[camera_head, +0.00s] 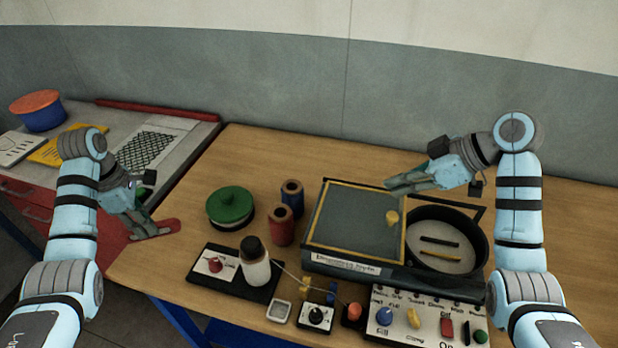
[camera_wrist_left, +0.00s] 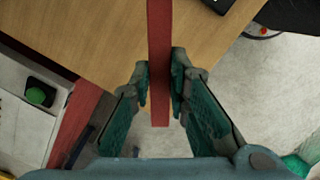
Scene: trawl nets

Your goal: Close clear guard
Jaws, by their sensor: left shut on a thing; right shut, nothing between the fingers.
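A flat see-through panel with a yellow frame, seemingly the clear guard (camera_head: 345,222), lies over a dark box at the table's middle. A yellow knob (camera_head: 392,217) sits at its right side. My right gripper (camera_head: 389,186) is shut and empty, over or near the panel's back right corner; I cannot tell whether it touches. My left gripper (camera_head: 147,229) is shut on a flat red bar (camera_head: 166,228) at the table's left edge. In the left wrist view the red bar (camera_wrist_left: 160,50) runs between the two fingers (camera_wrist_left: 162,88).
A round dark pan (camera_head: 483,243) with two sticks stands right of the box. A control panel (camera_head: 400,302) with knobs is in front. A white bottle (camera_head: 255,270), spools (camera_head: 281,228) and a green-lidded pot (camera_head: 230,205) stand left. The table's back right is clear.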

